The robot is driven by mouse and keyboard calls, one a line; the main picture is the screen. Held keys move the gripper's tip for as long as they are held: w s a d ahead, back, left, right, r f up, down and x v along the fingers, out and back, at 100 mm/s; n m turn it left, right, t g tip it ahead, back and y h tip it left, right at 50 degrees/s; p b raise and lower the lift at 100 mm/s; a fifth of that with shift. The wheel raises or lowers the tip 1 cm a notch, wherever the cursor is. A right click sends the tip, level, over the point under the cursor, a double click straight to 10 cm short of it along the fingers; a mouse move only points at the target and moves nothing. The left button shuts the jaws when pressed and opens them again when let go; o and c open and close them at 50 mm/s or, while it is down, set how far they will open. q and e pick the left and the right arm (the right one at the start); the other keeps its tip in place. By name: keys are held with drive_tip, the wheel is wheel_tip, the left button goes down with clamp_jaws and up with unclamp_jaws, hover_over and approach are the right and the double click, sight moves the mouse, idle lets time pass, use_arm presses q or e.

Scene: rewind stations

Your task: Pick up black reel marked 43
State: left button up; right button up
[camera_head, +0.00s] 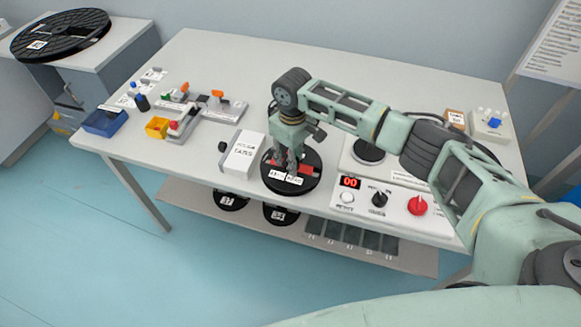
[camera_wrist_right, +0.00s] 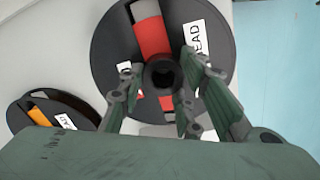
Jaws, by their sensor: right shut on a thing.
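A black reel (camera_head: 303,182) with a red band and white labels is at the table's front edge, under my right gripper (camera_head: 287,165). In the right wrist view the same reel (camera_wrist_right: 110,60) fills the upper middle, with a grey and red band across it and a label ending in "EAD". My right gripper (camera_wrist_right: 165,80) is shut on the reel's dark central hub, one finger on each side. I cannot read the number 43 on it. Whether the reel touches the tabletop is unclear. My left gripper is not in view.
Two black reels, one left (camera_head: 231,200) and one right (camera_head: 280,215), are on the lower shelf. A white box (camera_head: 242,155) stands just left of the held reel, a control panel (camera_head: 385,197) just right. Bins and small tools fill the table's left; a large reel (camera_head: 60,35) lies far left.

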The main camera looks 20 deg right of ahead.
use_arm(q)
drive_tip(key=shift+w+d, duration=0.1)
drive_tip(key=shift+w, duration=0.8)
